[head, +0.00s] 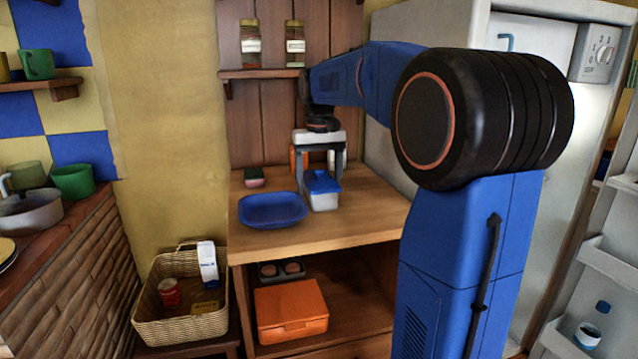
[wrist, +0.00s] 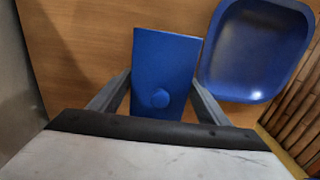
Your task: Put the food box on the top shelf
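The food box appears to be the white box with a blue lid (head: 322,184), on the wooden counter. Its blue lid, with a round knob, shows in the wrist view (wrist: 165,65). My gripper (head: 319,180) points down over it, one finger at each side of the lid. In the wrist view my gripper's fingertips (wrist: 162,78) reach the lid's edges, but I cannot tell whether they press on it. The top shelf (head: 262,74) is the small wooden wall shelf above the counter, with two jars (head: 250,45) (head: 295,45) on it.
A blue dish (head: 272,210) lies just left of the box; it also shows in the wrist view (wrist: 258,45). An orange box (head: 291,310) is below the counter. A basket (head: 180,327) stands at lower left. A fridge (head: 540,80) stands right.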

